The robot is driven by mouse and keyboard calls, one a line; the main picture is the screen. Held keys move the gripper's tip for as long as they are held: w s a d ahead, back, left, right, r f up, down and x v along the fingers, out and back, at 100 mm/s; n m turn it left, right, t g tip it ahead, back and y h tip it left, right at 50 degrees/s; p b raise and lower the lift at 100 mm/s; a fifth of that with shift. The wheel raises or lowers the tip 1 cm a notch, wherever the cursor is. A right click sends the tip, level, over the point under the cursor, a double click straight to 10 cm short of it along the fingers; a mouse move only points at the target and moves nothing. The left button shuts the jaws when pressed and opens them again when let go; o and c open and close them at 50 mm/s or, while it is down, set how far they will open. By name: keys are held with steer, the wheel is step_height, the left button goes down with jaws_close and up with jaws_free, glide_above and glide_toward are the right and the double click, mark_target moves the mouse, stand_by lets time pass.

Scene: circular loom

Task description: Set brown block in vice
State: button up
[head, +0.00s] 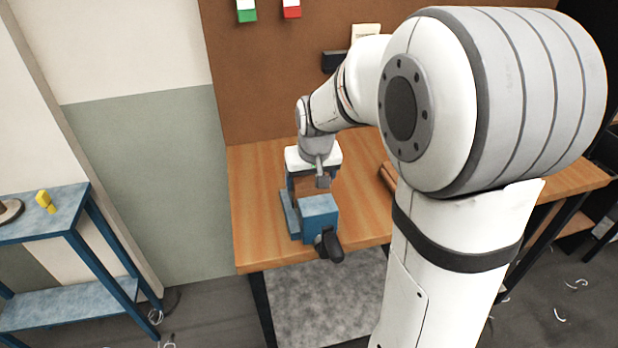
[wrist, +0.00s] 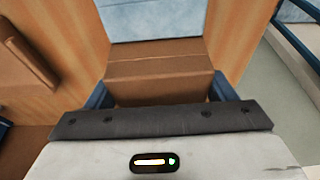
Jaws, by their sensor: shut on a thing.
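The blue vice (head: 320,213) stands on the wooden bench, with a dark handle at its front. My gripper (head: 315,180) is over the vice and shut on the brown block (head: 304,187). The block sits low behind the vice's front blue body, at the vice's opening. In the wrist view the brown block (wrist: 160,68) lies between the light blue front part of the vice (wrist: 155,20) and my gripper, with dark blue parts at both its sides. The fingertips are hidden in the wrist view, and I cannot tell whether the block touches the bottom of the vice.
The wooden bench (head: 255,190) is clear left of the vice. Brown pieces (head: 388,176) lie on the bench to the right, partly behind my arm. A blue side table (head: 50,215) with a yellow object (head: 45,201) stands at the left. A brown board backs the bench.

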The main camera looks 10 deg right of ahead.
steer(key=o, duration=1.9)
steer(key=shift+f, duration=0.1)
steer(key=shift+v, duration=3.95)
